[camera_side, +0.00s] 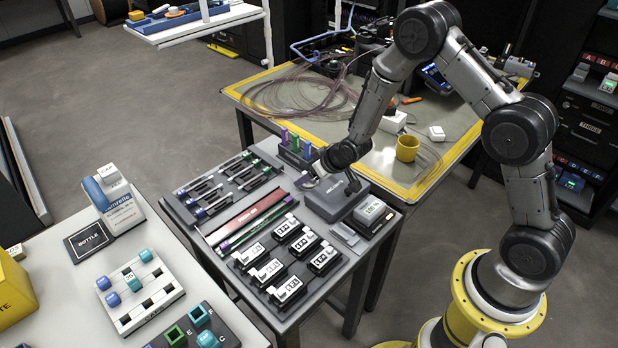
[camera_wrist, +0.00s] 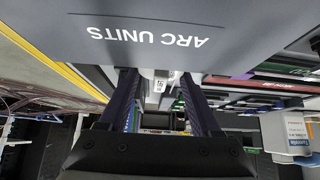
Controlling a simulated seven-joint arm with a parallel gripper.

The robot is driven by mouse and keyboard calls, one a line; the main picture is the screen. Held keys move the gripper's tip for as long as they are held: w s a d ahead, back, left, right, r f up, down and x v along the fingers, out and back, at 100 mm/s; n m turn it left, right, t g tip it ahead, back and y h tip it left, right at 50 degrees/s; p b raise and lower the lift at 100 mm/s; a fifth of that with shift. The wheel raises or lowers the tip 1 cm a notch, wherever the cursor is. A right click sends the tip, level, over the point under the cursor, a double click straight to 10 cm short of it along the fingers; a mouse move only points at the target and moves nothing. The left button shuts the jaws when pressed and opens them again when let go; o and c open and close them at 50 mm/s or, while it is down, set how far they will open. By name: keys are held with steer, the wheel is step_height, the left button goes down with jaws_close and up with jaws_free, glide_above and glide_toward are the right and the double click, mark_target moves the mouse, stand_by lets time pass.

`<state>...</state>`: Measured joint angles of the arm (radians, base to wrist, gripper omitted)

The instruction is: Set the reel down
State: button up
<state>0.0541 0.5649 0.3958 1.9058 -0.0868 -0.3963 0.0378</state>
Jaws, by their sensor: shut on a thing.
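My gripper (camera_side: 308,181) is low over the middle table, just left of the grey block (camera_side: 332,200) in the side view. In the wrist view its two dark fingers (camera_wrist: 157,82) stand apart with a small white labelled piece (camera_wrist: 160,84) between their tips. I take this piece to be the reel, though its shape is mostly hidden. The grey block, marked ARC UNITS, fills the top of the wrist view (camera_wrist: 150,35), very close to the fingers. I cannot tell whether the held piece touches anything below.
Several black-and-white labelled units (camera_side: 285,290) stand at the table's front. Red and green bars (camera_side: 245,220) lie left of the block, and upright coloured pieces (camera_side: 295,142) stand behind. A display box (camera_side: 372,212) sits to the right.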

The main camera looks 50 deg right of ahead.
steer(key=shift+r, duration=0.55)
step_height(320, 180, up, 2)
steer(key=shift+r, duration=0.15)
steer(key=v, duration=0.6)
steer(key=shift+s+r, duration=0.2)
steer(key=shift+s, duration=0.15)
steer(key=s+r, duration=0.4)
steer(key=s, duration=0.5)
steer(key=w+d+m+h, duration=0.2)
steer(key=w+d, duration=0.5)
steer(key=d, duration=0.3)
steer(key=w+d+m+h, duration=0.1)
steer(key=w+d+m, duration=0.2)
steer(key=w+d, duration=0.6)
steer(key=shift+g, duration=0.3)
steer(key=w+d+f, duration=0.2)
steer(key=w, duration=0.1)
steer(key=w+d+f, duration=0.2)
steer(key=w+f, duration=0.1)
steer(key=w, duration=0.1)
steer(key=w+d+f, duration=0.1)
steer(key=w+f, duration=0.2)
steer(key=shift+w+d+f, duration=0.2)
steer(key=shift+d+f, duration=0.05)
steer(key=shift+d, duration=0.15)
steer(key=shift+w+d+f, duration=0.1)
steer(key=shift+w+f, duration=0.1)
steer(key=shift+f, duration=0.2)
steer(key=shift+w+f, duration=0.1)
steer(key=shift+f, duration=1.4)
